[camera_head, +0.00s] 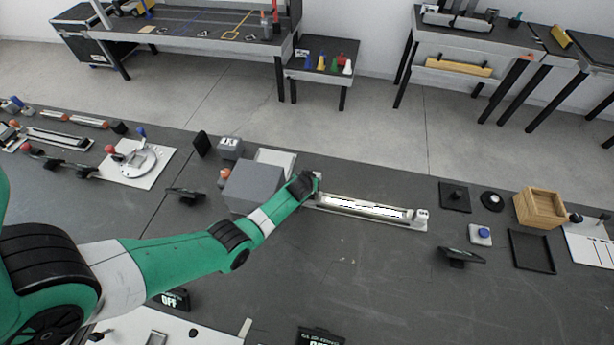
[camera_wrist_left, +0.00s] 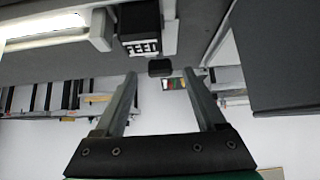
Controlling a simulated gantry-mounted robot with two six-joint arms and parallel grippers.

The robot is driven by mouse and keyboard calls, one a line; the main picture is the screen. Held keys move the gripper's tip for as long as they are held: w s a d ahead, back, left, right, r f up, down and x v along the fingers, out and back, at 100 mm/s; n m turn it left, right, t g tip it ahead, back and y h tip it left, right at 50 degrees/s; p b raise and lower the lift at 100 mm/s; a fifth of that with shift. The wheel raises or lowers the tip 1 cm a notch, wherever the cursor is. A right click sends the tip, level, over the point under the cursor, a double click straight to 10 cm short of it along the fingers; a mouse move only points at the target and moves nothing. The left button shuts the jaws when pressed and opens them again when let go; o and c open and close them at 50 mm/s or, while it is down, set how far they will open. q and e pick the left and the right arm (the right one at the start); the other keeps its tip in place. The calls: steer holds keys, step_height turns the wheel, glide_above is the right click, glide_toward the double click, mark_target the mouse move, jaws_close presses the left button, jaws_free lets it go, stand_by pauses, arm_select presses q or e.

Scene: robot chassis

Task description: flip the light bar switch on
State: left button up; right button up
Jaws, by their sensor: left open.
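The light bar (camera_head: 365,208) lies on the dark table, long and bright white, in a pale frame with end blocks. It looks glowing, and part of it shows at the upper left of the left wrist view (camera_wrist_left: 45,32). My left gripper (camera_head: 312,186) is at the bar's left end and partly hides it. In the left wrist view the gripper (camera_wrist_left: 160,78) is open and empty. A small black rounded piece (camera_wrist_left: 160,67), perhaps the switch, shows just beyond and between its fingertips, beside a black block with white lettering (camera_wrist_left: 140,48). I cannot tell the switch position.
A grey box (camera_head: 250,187) stands close by my left forearm. A white dial device (camera_head: 145,163) is at the left. A wooden crate (camera_head: 540,207) and a black tray (camera_head: 531,251) are at the right. The table in front of the bar is mostly clear.

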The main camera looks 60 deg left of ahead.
arm_select(q)
steer(key=p+v, duration=0.3)
steer(key=v, duration=0.6)
steer(key=shift+p, duration=0.4)
arm_select(e)
step_height(320, 180, up, 5)
steer(key=shift+r, duration=0.1)
